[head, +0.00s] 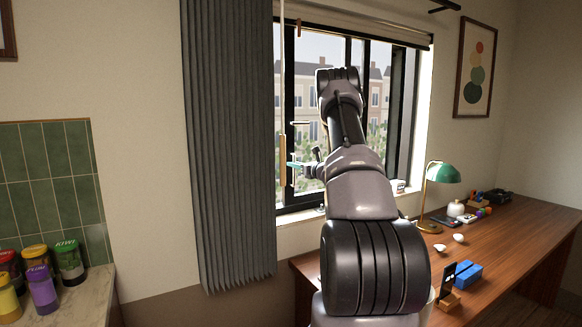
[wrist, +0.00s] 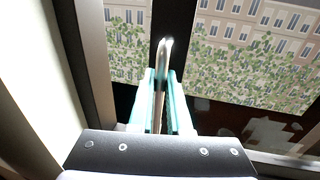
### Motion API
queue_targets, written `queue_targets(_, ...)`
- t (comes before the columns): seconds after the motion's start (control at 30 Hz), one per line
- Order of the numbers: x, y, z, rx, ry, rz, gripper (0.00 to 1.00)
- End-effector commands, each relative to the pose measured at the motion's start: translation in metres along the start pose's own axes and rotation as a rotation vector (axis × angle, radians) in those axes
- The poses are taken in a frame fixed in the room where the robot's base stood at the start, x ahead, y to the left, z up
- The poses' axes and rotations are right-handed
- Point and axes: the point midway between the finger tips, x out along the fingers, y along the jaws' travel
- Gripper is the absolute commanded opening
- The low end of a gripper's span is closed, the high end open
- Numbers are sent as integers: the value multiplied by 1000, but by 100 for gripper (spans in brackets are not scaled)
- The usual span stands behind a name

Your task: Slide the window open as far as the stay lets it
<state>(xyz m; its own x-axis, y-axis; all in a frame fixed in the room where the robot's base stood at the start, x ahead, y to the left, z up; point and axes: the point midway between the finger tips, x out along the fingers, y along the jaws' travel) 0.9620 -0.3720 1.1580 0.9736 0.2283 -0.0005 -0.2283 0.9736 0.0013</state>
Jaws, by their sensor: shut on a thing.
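The window (head: 289,80) has dark frames and looks out on buildings and greenery. My gripper (head: 294,165) is at its left side, close to the edge of the grey curtain. In the wrist view my gripper (wrist: 161,78) has its two pale teal fingers closed around a slim, bright metal handle (wrist: 164,48). The handle runs between the fingers and stands out past their tips. A dark frame upright (wrist: 88,60) is just left of the fingers. I cannot make out the stay, and my arm hides part of the window's middle.
A grey curtain (head: 228,150) hangs left of the window, with a thin cord or wand (head: 282,100) at its edge. A rolled blind (head: 370,28) is above. A wooden desk (head: 500,237) below carries a green lamp (head: 443,172), small cups and a blue block (head: 467,274).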

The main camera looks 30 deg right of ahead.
Motion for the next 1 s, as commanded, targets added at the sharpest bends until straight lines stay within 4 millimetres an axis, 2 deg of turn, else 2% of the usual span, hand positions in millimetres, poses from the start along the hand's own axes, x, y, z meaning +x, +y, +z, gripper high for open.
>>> queue_targets(0.07, 0, 0, 1, -1, -2, -1, 0)
queue_targets(0.1, 0, 0, 1, -1, -2, -1, 28)
queue_targets(0.13, 0, 0, 1, -1, -1, -1, 39)
queue_targets(0.17, 0, 0, 1, -1, -1, -1, 46)
queue_targets(0.47, 0, 0, 0, 0, 0, 0, 46)
queue_targets(0.57, -6, 0, 0, 0, 0, -1, 46)
queue_targets(0.67, -20, -1, 0, 1, 1, -2, 46)
queue_targets(1.0, -87, -1, 0, 2, 0, -3, 46)
